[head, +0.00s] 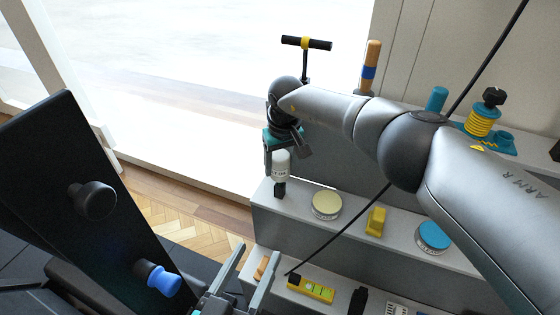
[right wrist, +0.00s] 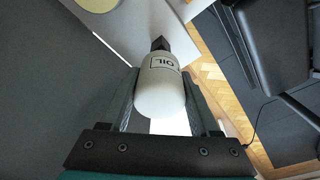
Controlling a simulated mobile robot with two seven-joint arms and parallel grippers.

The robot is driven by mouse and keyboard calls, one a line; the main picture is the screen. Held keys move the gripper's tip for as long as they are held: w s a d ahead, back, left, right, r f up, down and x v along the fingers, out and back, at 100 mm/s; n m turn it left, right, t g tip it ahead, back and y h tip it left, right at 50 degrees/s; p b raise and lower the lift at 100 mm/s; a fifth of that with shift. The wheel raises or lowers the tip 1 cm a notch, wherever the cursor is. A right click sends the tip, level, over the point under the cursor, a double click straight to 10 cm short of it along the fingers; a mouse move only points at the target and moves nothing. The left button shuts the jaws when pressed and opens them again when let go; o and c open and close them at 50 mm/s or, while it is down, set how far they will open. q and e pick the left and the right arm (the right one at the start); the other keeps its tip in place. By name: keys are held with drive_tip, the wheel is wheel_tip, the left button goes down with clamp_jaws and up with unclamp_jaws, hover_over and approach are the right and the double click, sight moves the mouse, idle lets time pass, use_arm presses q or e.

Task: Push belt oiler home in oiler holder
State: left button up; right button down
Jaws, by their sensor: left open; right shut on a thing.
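The white belt oiler (head: 281,162), marked OIL, hangs at the left end of the upper shelf step in the head view. In the right wrist view the oiler (right wrist: 160,88) lies between the two fingers of my right gripper (right wrist: 161,92), which is shut on it. A small black block (head: 279,189) shows at the oiler's lower end, over the step's edge. I cannot tell whether this block is the oiler holder or part of the oiler. My left gripper (head: 258,254) is open and empty, lower down, in front of the lower step.
A pale yellow round tin (head: 326,205), a yellow block (head: 375,222) and a blue-topped tin (head: 434,237) stand along the upper step. A yellow level (head: 311,289) lies on the lower step. A black T-handle tool (head: 306,45) stands behind. A dark panel with knobs (head: 90,195) is at left.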

drive_tip(key=shift+f, duration=0.95)
drive_tip(key=shift+c, duration=0.2)
unclamp_jaws()
wheel_tip(320, 180, up, 11)
drive_tip(key=shift+f, duration=0.1)
drive_tip(key=s+d+r+m+t, duration=0.1)
drive_tip(key=s+d+r+t, duration=0.1)
drive_tip(key=s+d+r, duration=0.2)
drive_tip(key=s+d+r+t, duration=0.3)
drive_tip(key=s+d+r, duration=0.1)
drive_tip(key=d+r, duration=0.5)
drive_tip(key=shift+s+d+r+m+h, duration=0.3)
drive_tip(key=shift+s+r+m, duration=0.1)
drive_tip(key=shift+r, duration=0.35)
drive_tip(key=shift+a, duration=0.1)
